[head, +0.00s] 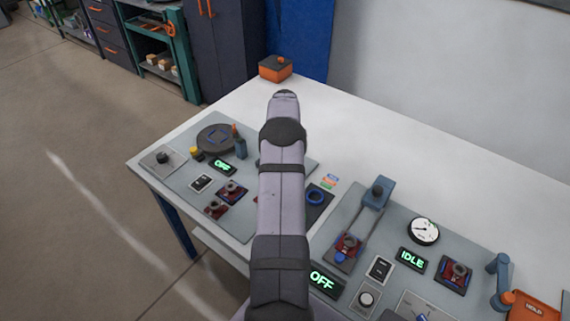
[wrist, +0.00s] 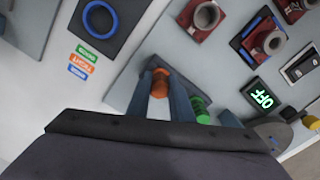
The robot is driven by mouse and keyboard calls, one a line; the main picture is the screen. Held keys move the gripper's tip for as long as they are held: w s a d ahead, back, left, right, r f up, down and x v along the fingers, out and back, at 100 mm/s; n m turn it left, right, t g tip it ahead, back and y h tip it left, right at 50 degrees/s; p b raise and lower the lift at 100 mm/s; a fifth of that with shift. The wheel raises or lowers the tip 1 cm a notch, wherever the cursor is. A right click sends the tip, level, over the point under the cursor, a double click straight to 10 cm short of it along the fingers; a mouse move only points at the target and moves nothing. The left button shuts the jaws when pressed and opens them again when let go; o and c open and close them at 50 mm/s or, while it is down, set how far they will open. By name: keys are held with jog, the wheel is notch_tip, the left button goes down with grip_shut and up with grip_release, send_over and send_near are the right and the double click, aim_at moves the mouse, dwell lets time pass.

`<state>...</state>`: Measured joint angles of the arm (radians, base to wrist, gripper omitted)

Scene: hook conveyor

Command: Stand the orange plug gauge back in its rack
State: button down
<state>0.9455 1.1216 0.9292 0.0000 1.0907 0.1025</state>
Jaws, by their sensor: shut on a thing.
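In the wrist view, the orange plug gauge (wrist: 160,78) sits between the two blue-grey fingers of my gripper (wrist: 160,92). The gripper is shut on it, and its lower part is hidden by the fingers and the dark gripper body. A green piece (wrist: 201,110) stands just right of the fingers, partly covered. I cannot tell whether the gauge touches a rack, and the rack is not clearly visible.
The round dark turntable (head: 213,138) and an OFF display (head: 222,165) are nearby. Red fixtures (head: 233,191) and a blue ring on a dark pad (head: 317,197) lie closer. An orange box (head: 275,68) stands at the far table corner. The table's right back is clear.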

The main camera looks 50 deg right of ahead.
jog(key=c, duration=1.1)
grip_release()
jog(key=shift+r, duration=0.15)
jog(key=shift+r+p, duration=2.3)
jog(key=shift+r, duration=1.1)
